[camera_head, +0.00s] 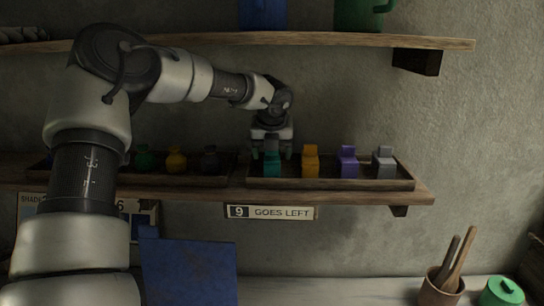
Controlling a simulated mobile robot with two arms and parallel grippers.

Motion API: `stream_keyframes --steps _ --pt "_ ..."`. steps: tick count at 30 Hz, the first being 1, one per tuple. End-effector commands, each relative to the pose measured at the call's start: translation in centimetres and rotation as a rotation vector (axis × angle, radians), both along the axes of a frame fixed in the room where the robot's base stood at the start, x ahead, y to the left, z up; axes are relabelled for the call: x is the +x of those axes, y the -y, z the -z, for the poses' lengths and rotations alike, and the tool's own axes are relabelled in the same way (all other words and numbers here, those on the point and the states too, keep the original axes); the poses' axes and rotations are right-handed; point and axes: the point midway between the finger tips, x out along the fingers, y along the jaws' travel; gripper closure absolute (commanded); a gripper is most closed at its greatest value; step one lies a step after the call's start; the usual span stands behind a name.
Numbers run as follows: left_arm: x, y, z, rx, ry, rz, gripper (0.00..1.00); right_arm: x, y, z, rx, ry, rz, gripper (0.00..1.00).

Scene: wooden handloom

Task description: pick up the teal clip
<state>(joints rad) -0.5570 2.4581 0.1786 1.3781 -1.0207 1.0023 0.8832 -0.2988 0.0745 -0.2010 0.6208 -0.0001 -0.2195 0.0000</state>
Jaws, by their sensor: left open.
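The teal clip (272,163) stands at the left end of the right-hand tray (330,184) on the lower shelf. My left gripper (272,151) points down right at the clip, with a finger showing on each side of its upper part. The jaws are open. I cannot tell whether the fingers touch the clip. My right gripper is not in view.
An orange clip (310,163), a purple clip (347,163) and a grey clip (384,163) stand to the right in the same tray. Another tray (215,181) with several small coloured things is to the left. The upper shelf (330,40) runs above my arm.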

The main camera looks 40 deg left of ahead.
Motion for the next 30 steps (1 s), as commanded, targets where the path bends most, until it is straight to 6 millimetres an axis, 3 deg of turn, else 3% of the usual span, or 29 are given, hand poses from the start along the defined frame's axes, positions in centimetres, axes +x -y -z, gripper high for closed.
stream_keyframes --steps 3,13,23,30 --pt "0.0 0.0 0.0 0.0 0.0 0.0 0.31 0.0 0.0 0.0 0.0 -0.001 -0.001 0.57" --pt "0.0 0.0 0.0 0.0 0.0 0.0 0.81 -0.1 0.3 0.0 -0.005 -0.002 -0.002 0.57" --pt "0.0 0.0 -0.3 0.001 -0.001 0.0 0.81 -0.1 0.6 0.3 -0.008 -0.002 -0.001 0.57" --pt "0.1 0.0 -2.5 0.003 0.004 -0.002 0.81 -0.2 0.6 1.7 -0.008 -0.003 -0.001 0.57"
